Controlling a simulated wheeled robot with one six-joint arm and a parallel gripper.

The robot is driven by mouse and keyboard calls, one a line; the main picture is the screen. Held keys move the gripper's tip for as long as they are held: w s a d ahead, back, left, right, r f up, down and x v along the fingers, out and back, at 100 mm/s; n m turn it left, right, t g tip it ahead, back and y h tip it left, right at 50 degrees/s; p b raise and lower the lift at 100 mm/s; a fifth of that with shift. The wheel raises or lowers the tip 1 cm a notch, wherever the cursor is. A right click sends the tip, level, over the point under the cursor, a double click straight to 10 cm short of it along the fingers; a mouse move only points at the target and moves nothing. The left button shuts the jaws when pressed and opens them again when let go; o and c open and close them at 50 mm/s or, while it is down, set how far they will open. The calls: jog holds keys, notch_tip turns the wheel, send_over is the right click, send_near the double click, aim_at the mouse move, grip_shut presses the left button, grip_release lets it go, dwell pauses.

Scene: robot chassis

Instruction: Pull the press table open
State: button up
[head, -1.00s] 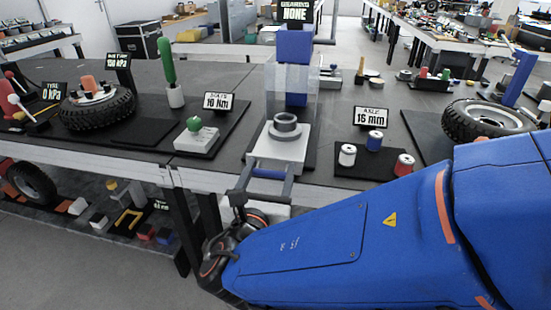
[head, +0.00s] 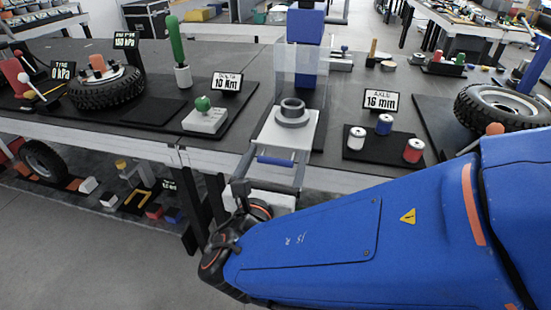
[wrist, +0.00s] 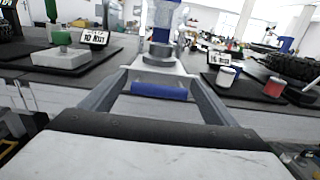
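The press table (head: 268,138) is a pale plate with a grey ring (head: 292,112) on it, in front of a blue press column behind a clear guard. A blue handle bar (head: 275,161) lies at its front edge; it also shows in the wrist view (wrist: 160,91). My gripper (head: 277,165) is at the handle, its two grey fingers at the bar's left and right ends. Exact fingertip contact is hard to see.
On the bench, a green-knobbed block (head: 205,118) stands left of the press. Several small cans (head: 384,124) stand on a black mat to the right. Tyres (head: 105,88) lie at both sides. A lower shelf holds loose parts (head: 130,175). Grey floor (head: 100,255) is clear in front.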

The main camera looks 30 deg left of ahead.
jog(key=v, duration=1.7)
jog(key=shift+s+d, duration=0.15)
jog(key=shift+s, duration=0.05)
jog(key=w+d+f+m+g+h, duration=0.25)
jog(key=w+d+m+h, duration=0.3)
jog(key=w+d, duration=0.45)
jog(key=w+d+f+m+g+h, duration=0.1)
jog(key=w+d+m+g+h, duration=0.3)
jog(key=w+d+m, duration=0.6)
jog(key=s+d+f+m+g+y, duration=0.1)
jog(key=s+d+m+g+y, duration=0.1)
jog(key=d+m, duration=0.9)
jog(key=s+d+f+m+g+y, duration=0.2)
jog(key=s+d+m+g+y, duration=0.1)
jog(key=d+m, duration=0.9)
jog(key=s+d+g, duration=0.1)
jog(key=s+d, duration=0.1)
jog(key=d, duration=0.3)
jog(key=shift+s+f, duration=0.15)
jog(key=shift+s, duration=0.1)
